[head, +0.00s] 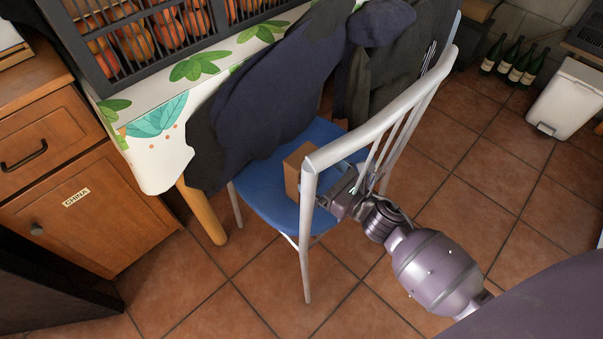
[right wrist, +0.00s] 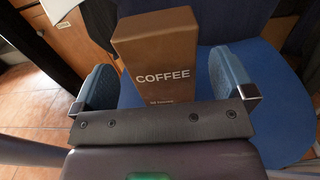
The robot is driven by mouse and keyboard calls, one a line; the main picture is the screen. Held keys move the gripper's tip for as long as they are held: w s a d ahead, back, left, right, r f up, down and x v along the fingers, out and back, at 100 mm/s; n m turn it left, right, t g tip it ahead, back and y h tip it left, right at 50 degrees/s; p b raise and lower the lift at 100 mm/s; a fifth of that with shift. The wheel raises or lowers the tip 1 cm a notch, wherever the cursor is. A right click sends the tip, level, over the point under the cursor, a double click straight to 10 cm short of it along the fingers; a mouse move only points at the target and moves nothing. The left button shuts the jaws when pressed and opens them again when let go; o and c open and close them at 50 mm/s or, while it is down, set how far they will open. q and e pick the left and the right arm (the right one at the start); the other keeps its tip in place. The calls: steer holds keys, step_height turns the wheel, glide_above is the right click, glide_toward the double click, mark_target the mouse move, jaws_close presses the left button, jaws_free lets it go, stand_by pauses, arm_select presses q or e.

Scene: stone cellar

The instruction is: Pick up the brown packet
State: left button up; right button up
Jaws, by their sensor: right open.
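The brown packet (head: 296,172) stands upright on the blue seat of a chair. In the right wrist view the packet (right wrist: 155,60) shows the word COFFEE on its front; its lower part is hidden behind my gripper. My right gripper (right wrist: 165,82) is open, with one finger to the left of the packet and one to the right. The packet is between or just beyond the fingertips; I cannot tell how deep. In the head view my right gripper (head: 322,185) reaches through the chair's back, partly hidden by its frame. My left gripper is not in view.
The grey chair (head: 307,225) has a slatted back close around my right arm. Dark clothing (head: 275,100) hangs over the seat's far side. A table with a leafy cloth (head: 160,165) carries a crate of fruit (head: 215,38). Bottles (head: 515,62) and a white bin (head: 567,100) stand at right.

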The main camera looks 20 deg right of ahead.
mark_target(300, 160)
steer(key=shift+b+x, duration=0.55)
steer(key=shift+x, duration=2.85)
steer(key=shift+s+a+r, duration=0.1)
steer(key=shift+c, duration=0.2)
steer(key=c, duration=0.7)
